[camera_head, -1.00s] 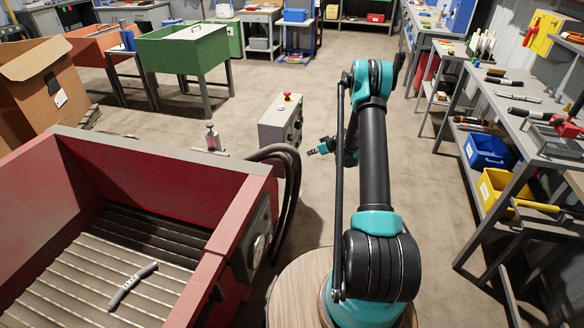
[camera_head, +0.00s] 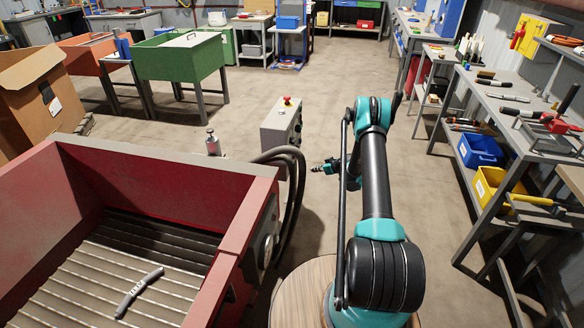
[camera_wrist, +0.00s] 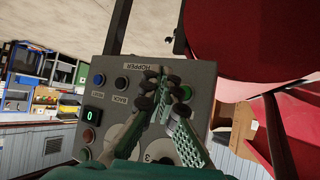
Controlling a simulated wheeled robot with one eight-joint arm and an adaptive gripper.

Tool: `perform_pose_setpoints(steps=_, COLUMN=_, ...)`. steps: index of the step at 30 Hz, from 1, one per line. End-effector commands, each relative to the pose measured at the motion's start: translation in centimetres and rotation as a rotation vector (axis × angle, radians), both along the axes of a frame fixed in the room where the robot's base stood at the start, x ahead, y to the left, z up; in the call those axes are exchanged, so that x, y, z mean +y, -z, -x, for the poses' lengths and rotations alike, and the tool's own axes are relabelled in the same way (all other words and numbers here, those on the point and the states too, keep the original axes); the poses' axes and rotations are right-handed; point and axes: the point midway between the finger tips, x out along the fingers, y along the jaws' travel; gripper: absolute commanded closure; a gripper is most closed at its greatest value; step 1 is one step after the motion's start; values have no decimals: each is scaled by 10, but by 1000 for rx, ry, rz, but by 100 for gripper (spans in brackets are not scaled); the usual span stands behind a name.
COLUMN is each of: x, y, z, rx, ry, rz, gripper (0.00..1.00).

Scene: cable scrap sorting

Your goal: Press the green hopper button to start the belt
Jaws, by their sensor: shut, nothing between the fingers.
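A grey control box (camera_head: 277,138) stands on the floor beyond the red hopper. The wrist view shows its panel (camera_wrist: 108,72) close up, lettered HOPPER. A green button (camera_wrist: 187,92) is on the panel and partly hidden behind a fingertip. My gripper (camera_wrist: 161,82) is shut and empty, its dark fingertips in front of the panel beside the green button. I cannot tell whether they touch the panel. In the head view my gripper (camera_head: 318,169) is small, to the right of the box. The belt (camera_head: 75,275) lies inside the red hopper with a grey cable piece (camera_head: 140,291) on it.
The red hopper wall (camera_head: 245,215) is left of my arm, and black hoses (camera_head: 298,195) curve beside it. A red mushroom knob (camera_head: 287,100) tops the box. Other panel buttons include a blue one (camera_wrist: 99,79) and a black one (camera_wrist: 121,83).

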Motion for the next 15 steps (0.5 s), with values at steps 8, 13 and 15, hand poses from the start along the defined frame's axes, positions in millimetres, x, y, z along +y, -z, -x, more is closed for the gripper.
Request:
perform_pose_setpoints(steps=8, x=30, y=0, z=-9, rx=0, ry=-3, rz=0, gripper=100)
perform_pose_setpoints(steps=13, x=51, y=0, z=-16, rx=0, ry=-2, rz=0, gripper=100)
perform_pose_setpoints(steps=15, x=59, y=0, z=-19, rx=0, ry=-1, rz=0, gripper=100)
